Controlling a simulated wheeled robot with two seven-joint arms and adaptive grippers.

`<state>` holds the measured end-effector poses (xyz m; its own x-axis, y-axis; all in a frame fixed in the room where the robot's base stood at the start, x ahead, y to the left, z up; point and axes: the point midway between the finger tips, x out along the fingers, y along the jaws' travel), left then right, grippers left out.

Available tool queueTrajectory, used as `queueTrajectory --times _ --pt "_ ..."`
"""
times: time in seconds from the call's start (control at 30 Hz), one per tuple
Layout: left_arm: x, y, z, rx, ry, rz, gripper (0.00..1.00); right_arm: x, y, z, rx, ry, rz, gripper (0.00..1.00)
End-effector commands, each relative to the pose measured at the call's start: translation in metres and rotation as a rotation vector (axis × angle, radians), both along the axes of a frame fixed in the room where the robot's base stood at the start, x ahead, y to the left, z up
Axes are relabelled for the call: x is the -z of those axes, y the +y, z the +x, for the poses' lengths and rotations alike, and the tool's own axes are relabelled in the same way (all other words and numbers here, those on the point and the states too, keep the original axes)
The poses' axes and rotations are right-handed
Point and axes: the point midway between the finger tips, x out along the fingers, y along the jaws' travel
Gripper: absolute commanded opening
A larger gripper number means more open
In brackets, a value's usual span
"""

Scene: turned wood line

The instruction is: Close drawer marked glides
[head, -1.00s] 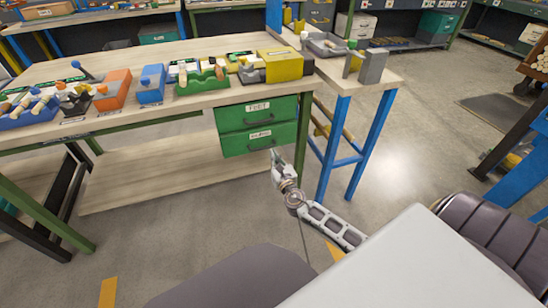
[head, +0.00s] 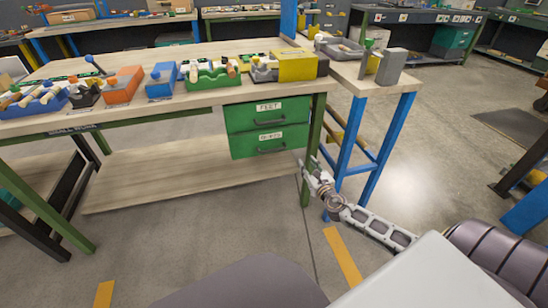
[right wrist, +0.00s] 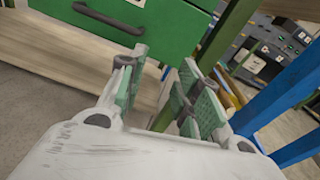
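The drawer marked glides (head: 245,146) is the lower of two green drawers under the right end of the workbench, with a white label and dark handle. Its front sits nearly in line with the upper drawer (head: 240,117), marked feet; I cannot tell whether a small gap remains. My right gripper (head: 311,166) is low, just right of the lower drawer's front corner by the green table leg. In the right wrist view the gripper (right wrist: 165,65) has its fingers apart with nothing held, near the green drawer front (right wrist: 165,22). My left gripper is out of view.
The bench top (head: 120,110) holds several boxes and trays of turned parts. A green leg (head: 315,140) and a blue-legged side table (head: 372,150) stand close to my right gripper. Open floor (head: 440,150) lies to the right.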

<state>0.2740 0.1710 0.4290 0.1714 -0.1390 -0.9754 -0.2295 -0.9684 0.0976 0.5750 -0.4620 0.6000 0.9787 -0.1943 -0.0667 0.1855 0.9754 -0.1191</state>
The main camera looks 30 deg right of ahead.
Motion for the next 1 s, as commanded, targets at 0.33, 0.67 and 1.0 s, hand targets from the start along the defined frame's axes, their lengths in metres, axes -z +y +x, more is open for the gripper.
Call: queueTrajectory --times 0.33,0.67,1.0 --pt "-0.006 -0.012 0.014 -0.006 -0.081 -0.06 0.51 -0.008 -0.006 0.008 -0.048 0.021 0.406 0.34" --pt "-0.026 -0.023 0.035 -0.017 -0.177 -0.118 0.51 -0.02 0.023 0.012 -0.077 0.03 1.008 0.34" --pt "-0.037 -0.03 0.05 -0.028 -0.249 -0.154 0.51 -0.023 0.051 0.01 -0.07 0.058 1.557 0.34"
